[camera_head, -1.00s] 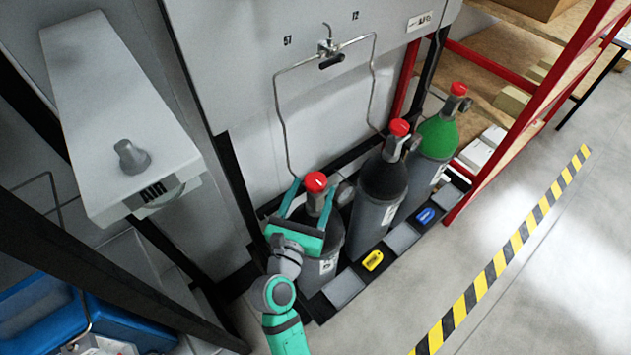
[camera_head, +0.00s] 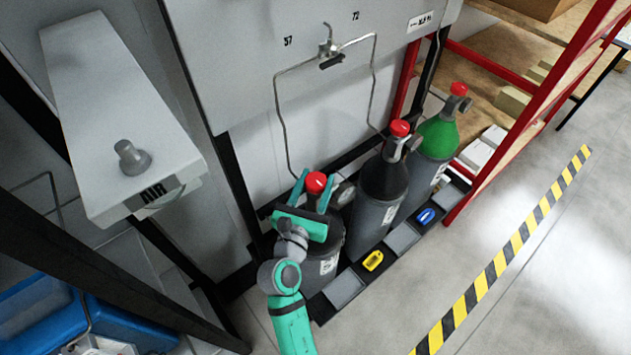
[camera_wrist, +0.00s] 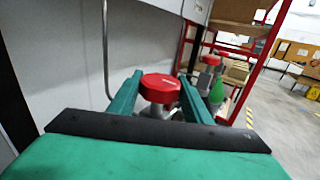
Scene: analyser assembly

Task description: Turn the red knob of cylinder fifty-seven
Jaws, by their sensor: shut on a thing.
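The red knob (camera_head: 316,183) tops the leftmost grey cylinder (camera_head: 327,262), which stands below the panel number 57 (camera_head: 288,41). My gripper (camera_head: 314,184) is at this knob, with one teal finger on each side, and is shut on it. In the wrist view the red knob (camera_wrist: 160,88) sits between the two finger ends (camera_wrist: 158,92). The lower part of the valve is partly hidden behind my gripper.
A dark cylinder with a red knob (camera_head: 399,128) and a green-topped cylinder (camera_head: 437,138) stand to the right. A bent pipe (camera_head: 279,110) runs down the panel beside the knob. A red frame (camera_head: 520,110) stands at right. The floor in front is clear.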

